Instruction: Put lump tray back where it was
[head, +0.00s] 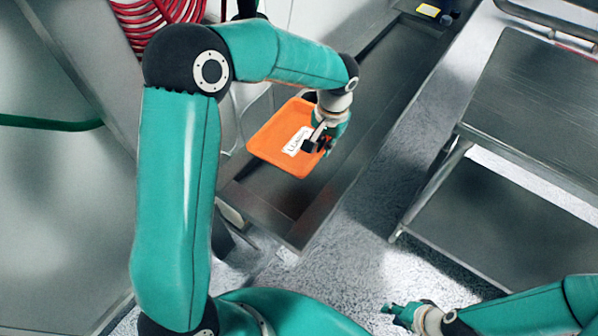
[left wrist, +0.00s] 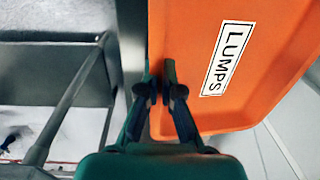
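The lump tray is a shallow orange tray with a white "LUMPS" label (head: 270,135). In the head view it is in the middle, over the near part of a long dark metal channel; I cannot tell whether it touches it. My left gripper (head: 318,143) is at its right side. In the left wrist view the tray (left wrist: 190,60) fills the upper right, and the fingers (left wrist: 163,88) are close together at its edge, apparently shut on its rim. My right gripper (head: 398,312) is low at the bottom right, away from the tray, its fingers too small to judge.
The dark metal channel (head: 375,125) runs from lower middle to upper right. A steel table with a lower shelf (head: 545,90) stands at the right. A coiled red hose (head: 165,25) hangs at upper left. Open floor (head: 365,235) lies between channel and table.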

